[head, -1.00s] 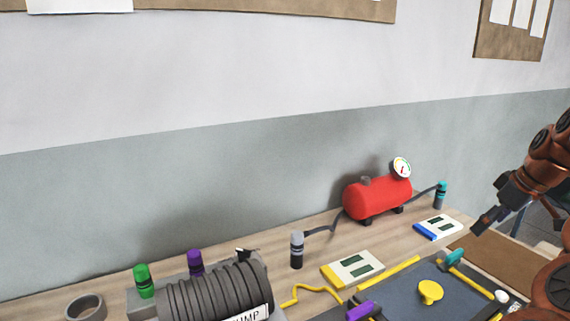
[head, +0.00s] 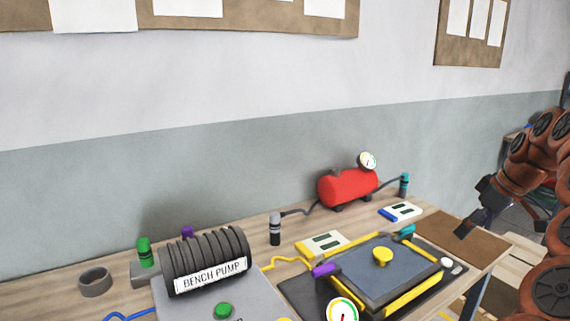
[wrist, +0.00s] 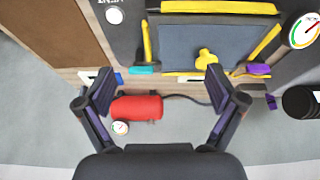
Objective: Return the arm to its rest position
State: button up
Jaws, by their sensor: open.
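My arm stands at the right in the head view, orange-brown and bent. My gripper (head: 474,226) points down and left over the right end of the bench, near a brown board. In the wrist view my gripper (wrist: 160,95) is open, its two dark fingers wide apart with nothing between them held. Beyond the fingers lie a red tank (wrist: 137,108) and a dark mould with yellow edging (wrist: 205,45). The mould (head: 380,265) also shows in the head view, left of my gripper and apart from it.
A bench pump (head: 207,265), the red tank (head: 347,187) with a gauge, several coloured-cap fittings and two small boxes stand on the bench. A second gauge (head: 342,311) is at the bottom. The brown board (head: 465,236) at the right end is bare.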

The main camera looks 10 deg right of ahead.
jog(key=s+a+r+n+g+p, duration=0.1)
jog(key=a+r+p, duration=0.1)
jog(key=a, duration=1.2)
jog(key=s+a+r+n+g+p, duration=0.1)
jog(key=a+g+p, duration=0.1)
jog(key=a, duration=1.3)
jog(key=s+a+f+m+g+p, duration=0.1)
jog(key=s+a+f, duration=0.3)
jog(key=s, duration=0.7)
jog(key=s+a+f+m+g+h+p, duration=0.1)
jog(key=s+a+f+m+g+p, duration=0.1)
jog(key=s+f, duration=0.4)
jog(key=s+a+m+p, duration=0.1)
jog(key=s+a+m, duration=0.1)
jog(key=s, duration=0.3)
jog(key=shift+s+a+f+m, duration=0.15)
jog(key=shift+a+m, duration=0.05)
jog(key=shift+m, duration=0.1)
